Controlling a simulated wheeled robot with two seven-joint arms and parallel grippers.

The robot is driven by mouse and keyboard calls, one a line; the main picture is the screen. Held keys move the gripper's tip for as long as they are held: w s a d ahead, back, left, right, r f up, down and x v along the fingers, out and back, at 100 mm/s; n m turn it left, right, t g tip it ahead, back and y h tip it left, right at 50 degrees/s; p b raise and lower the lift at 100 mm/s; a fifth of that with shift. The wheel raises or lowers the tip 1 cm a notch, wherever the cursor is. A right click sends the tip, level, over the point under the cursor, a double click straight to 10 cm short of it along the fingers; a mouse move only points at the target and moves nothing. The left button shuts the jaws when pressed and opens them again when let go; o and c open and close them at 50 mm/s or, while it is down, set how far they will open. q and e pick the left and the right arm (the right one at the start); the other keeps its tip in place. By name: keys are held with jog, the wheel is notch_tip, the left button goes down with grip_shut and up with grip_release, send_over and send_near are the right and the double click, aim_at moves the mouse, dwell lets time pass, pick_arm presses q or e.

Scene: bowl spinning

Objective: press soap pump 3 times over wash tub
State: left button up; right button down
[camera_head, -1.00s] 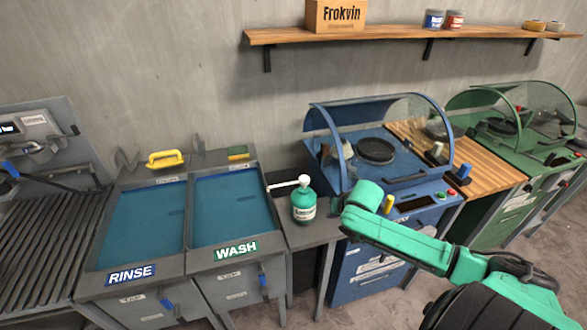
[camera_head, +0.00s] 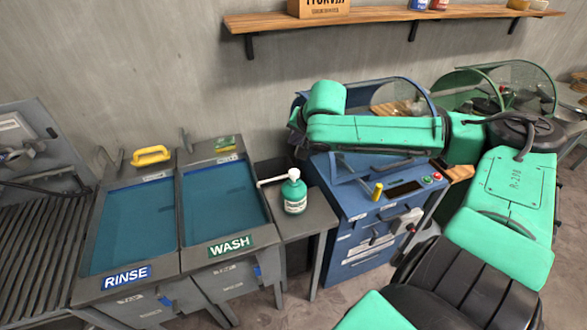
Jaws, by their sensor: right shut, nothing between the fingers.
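The soap pump (camera_head: 294,196) is a green bottle with a white head and a white label. It stands upright on a small grey side table, and its long white spout points left to the right edge of the wash tub. The wash tub (camera_head: 231,248) holds blue water and carries a green WASH sign. My right gripper (camera_head: 296,122) is small and dark at the left end of my green arm. It is shut and empty, above and behind the pump, apart from it and in front of the blue machine. My left gripper is out of view.
The rinse tub (camera_head: 88,258) adjoins the wash tub on the left. The blue machine (camera_head: 355,215) stands right of the side table (camera_head: 312,222). A wooden shelf (camera_head: 370,17) is above.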

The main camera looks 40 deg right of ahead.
aim_at(293, 171)
notch_tip(293, 171, down, 9)
jog(key=b, duration=0.7)
jog(key=shift+w+b, duration=0.1)
jog(key=shift+b, duration=0.25)
jog(key=shift+r, duration=0.1)
dwell(1.1)
jog(key=shift+f+b, duration=0.4)
jog(key=shift+f, duration=0.05)
jog(key=shift+f+b, duration=0.95)
dwell(0.8)
jog(key=shift+r+p, duration=1)
jog(key=shift+r, duration=0.3)
